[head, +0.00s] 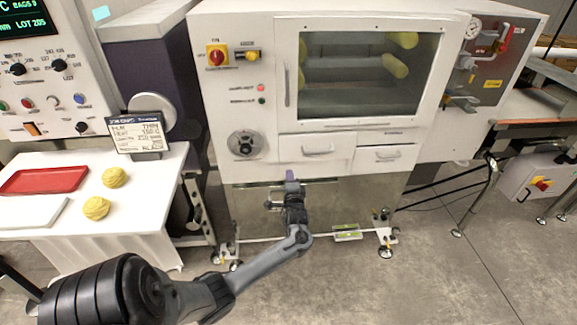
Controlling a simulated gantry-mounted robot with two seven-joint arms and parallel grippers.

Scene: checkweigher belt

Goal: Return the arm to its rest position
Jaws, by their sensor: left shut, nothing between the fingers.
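My left arm comes in from the lower left. Its gripper (291,176) points away from me, in front of the lower front of the white machine (235,90), below its drawers. The gripper is shut and holds nothing. I cannot tell whether its tip touches the machine. My right gripper is not in view.
Open floor (450,275) lies at the lower right.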

